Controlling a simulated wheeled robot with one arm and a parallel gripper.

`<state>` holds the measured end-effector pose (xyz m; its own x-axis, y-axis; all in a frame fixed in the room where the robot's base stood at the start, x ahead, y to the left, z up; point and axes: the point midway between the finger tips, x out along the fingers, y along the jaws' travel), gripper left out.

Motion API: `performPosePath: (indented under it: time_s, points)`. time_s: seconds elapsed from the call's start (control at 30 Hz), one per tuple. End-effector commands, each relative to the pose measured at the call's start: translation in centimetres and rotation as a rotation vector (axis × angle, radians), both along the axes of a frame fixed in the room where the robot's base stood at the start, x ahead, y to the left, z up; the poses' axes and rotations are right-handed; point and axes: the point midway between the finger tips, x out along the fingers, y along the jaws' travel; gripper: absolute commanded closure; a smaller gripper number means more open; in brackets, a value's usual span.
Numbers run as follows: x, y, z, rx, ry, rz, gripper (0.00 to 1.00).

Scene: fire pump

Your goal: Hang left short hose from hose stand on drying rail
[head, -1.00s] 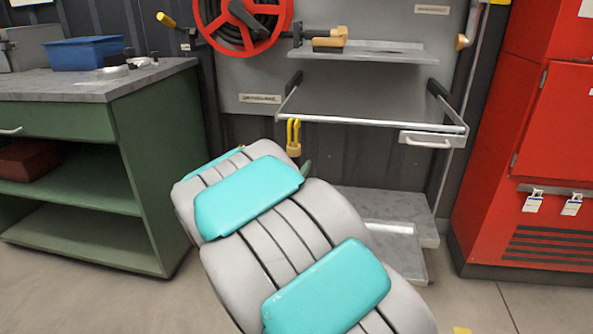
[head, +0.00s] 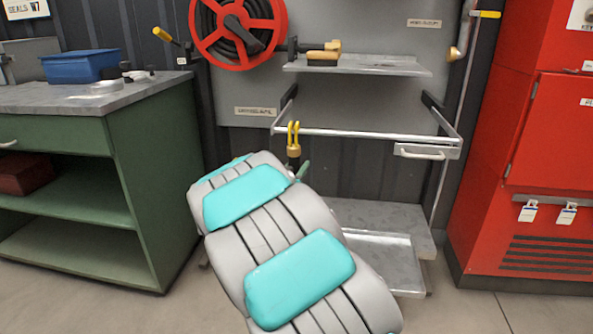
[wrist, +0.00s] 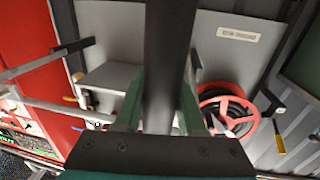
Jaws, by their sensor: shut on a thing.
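My gripper is mostly hidden behind my arm in the head view, where one green finger (head: 303,171) shows. In the wrist view, its two green fingers (wrist: 160,108) are shut on a thick black hose (wrist: 164,50). In the head view, the hose's brass end with yellow loops (head: 293,140) stands upright just above my gripper. The loops overlap the front bar of the silver drying rail (head: 350,134) near its left end. I cannot tell whether they are over the bar or only in front of it. The lower hose is hidden by my arm. I cannot identify the hose stand.
A grey shelf (head: 380,68) is above the rail and metal steps (head: 400,240) are below. A red hose reel (head: 238,25) hangs upper left. A green workbench (head: 160,170) stands left and a red cabinet (head: 545,230) right.

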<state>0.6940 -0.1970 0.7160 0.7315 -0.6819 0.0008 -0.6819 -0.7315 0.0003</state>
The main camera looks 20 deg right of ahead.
Motion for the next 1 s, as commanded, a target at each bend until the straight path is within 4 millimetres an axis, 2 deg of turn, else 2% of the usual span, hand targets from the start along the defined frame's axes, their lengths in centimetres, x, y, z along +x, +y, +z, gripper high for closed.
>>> performPosePath:
  time_s: [0.73, 1.0]
  points:
    - [4.3, -3.1, 0.0, 0.000, 0.000, -0.001, 1.00]
    - [4.2, -2.9, -1.5, 0.000, 0.000, 0.000, 1.00]
